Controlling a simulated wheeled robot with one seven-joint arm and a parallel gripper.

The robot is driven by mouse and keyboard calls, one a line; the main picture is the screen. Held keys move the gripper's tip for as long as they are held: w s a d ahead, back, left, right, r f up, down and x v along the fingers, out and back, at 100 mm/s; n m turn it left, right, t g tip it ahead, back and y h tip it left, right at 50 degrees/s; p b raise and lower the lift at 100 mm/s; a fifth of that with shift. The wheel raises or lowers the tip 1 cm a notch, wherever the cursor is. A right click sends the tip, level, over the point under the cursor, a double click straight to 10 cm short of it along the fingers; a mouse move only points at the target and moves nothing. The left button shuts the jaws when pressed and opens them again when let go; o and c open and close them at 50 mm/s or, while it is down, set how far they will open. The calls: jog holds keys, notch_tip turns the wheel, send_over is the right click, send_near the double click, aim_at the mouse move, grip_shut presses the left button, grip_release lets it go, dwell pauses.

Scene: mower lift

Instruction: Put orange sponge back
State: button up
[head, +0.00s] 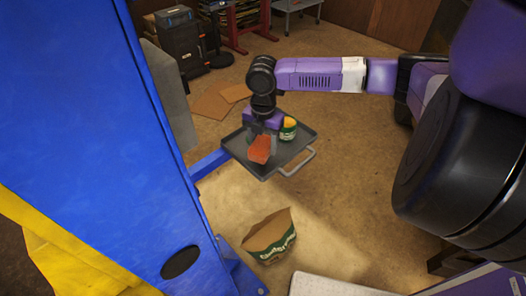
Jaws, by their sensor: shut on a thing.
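The orange sponge (261,149) is at the fingertips of my gripper (262,137), which is shut on it. The sponge is over the left part of a dark tray (268,171) with a raised rim and a light handle at its front right. I cannot tell whether the sponge touches the tray's floor. My gripper points down from my purple and black arm, and the fingers are small and partly hidden in this view.
A green and yellow tin (288,129) stands on the tray, right of my gripper. A blue lift post (130,130) fills the left, with a blue arm (209,164) reaching to the tray. Flat cardboard and black cases lie behind.

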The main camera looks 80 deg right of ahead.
aim_at(263, 141)
jog(key=shift+f, duration=1.95)
jog(key=shift+f, duration=0.15)
jog(key=o, duration=1.3)
notch_tip(263, 141, up, 12)
jog(key=shift+r+b, duration=0.2)
jog(key=shift+b, duration=0.15)
